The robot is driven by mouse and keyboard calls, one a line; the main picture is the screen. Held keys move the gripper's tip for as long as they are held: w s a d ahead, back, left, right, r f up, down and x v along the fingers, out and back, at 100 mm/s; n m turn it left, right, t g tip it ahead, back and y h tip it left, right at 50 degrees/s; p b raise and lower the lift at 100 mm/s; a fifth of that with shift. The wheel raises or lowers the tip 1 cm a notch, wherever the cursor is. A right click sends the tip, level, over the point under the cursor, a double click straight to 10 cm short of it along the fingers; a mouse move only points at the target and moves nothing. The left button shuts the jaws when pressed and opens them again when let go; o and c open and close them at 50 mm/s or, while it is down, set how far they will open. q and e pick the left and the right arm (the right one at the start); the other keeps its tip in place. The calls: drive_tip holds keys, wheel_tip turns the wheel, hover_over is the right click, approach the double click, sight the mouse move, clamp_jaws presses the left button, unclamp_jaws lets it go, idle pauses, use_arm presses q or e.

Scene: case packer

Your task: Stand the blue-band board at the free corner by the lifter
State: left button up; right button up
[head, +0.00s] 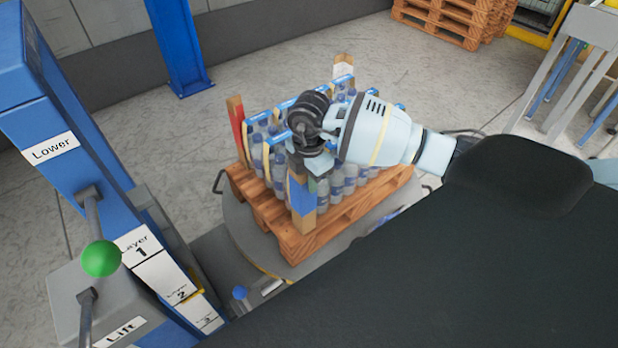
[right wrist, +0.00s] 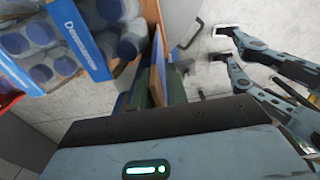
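The blue-band board (head: 301,196) stands upright at the front corner of the loaded pallet, on the side facing the lifter console. In the right wrist view the board (right wrist: 158,72) runs up close to my gripper, beside the bottle packs (right wrist: 55,45). The pallet (head: 290,238) sits on a round turntable (head: 236,222).
A red-band board (head: 237,122) stands at the pallet's left corner and another board (head: 342,68) at the back. The blue lifter column (head: 60,110) and its lever console (head: 85,285) stand at left. Stacked pallets (head: 450,18) are at the back. Floor lies clear behind the turntable.

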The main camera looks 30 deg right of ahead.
drive_tip(key=shift+o, duration=0.8)
wheel_tip(320, 180, up, 12)
drive_tip(key=shift+r+p, duration=0.15)
drive_tip(key=shift+p, duration=0.25)
